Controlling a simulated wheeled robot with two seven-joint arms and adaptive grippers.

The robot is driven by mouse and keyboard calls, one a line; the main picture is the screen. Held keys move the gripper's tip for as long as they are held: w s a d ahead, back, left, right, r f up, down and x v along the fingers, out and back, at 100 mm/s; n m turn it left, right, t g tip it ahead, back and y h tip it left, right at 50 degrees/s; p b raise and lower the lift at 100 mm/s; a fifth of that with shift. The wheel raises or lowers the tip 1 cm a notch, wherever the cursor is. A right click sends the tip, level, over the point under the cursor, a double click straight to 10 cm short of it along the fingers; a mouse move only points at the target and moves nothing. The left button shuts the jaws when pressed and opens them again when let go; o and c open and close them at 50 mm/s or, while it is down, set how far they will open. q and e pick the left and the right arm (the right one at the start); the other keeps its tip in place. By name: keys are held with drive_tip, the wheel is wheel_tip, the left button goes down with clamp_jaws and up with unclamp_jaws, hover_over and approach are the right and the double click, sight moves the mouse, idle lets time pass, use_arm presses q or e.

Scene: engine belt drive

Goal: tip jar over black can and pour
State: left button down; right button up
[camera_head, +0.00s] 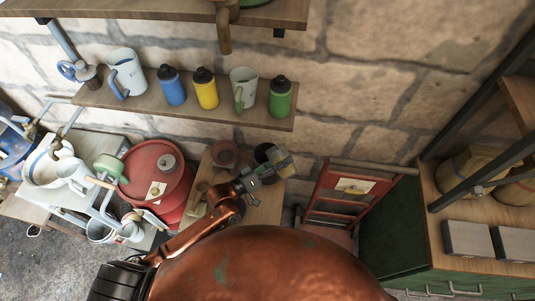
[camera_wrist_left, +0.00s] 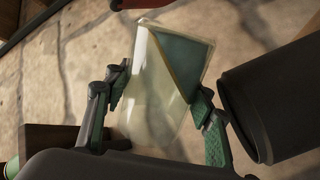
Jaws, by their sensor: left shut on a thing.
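My left gripper (camera_head: 262,175) is shut on a clear, yellowish jar (camera_head: 284,161) over the small wooden table. In the left wrist view the jar (camera_wrist_left: 160,85) sits between the green-padded fingers and looks tilted. A darker teal area shows in its upper right part; I cannot tell whether that is liquid. The black can (camera_head: 263,151) stands on the table just behind and left of the jar in the head view, partly hidden by the gripper and jar. In the left wrist view a dark cylinder, the black can (camera_wrist_left: 275,100), is close beside the right finger. My right gripper is not in view.
A reddish pot (camera_head: 224,154) stands left of the can. A red drum (camera_head: 157,174) is farther left. A wall shelf (camera_head: 190,117) above holds mugs and several bottles. A red folding chair (camera_head: 345,192) and a green cabinet (camera_head: 390,235) stand to the right.

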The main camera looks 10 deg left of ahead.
use_arm(q)
drive_tip(key=shift+f+n, duration=0.15)
drive_tip(key=shift+n, duration=0.45)
drive_tip(key=shift+r+n, duration=0.5)
drive_tip(key=shift+n, duration=0.4)
idle(0.4)
drive_tip(key=shift+w+f+n, duration=0.1)
drive_tip(key=shift+f+n, duration=0.15)
drive_tip(key=shift+n, duration=0.55)
drive_tip(key=shift+w+a+r+n+p, duration=0.4)
drive_tip(key=shift+w+a+n+p, duration=0.2)
drive_tip(key=shift+n, duration=0.3)
idle(0.8)
drive_tip(key=shift+w+a+f+n, duration=0.2)
drive_tip(key=shift+f+n, duration=0.1)
drive_tip(key=shift+n, duration=0.6)
idle(0.5)
drive_tip(key=shift+a+r+n, duration=0.1)
drive_tip(key=shift+r+n, duration=0.1)
drive_tip(key=shift+n, duration=0.2)
idle(0.3)
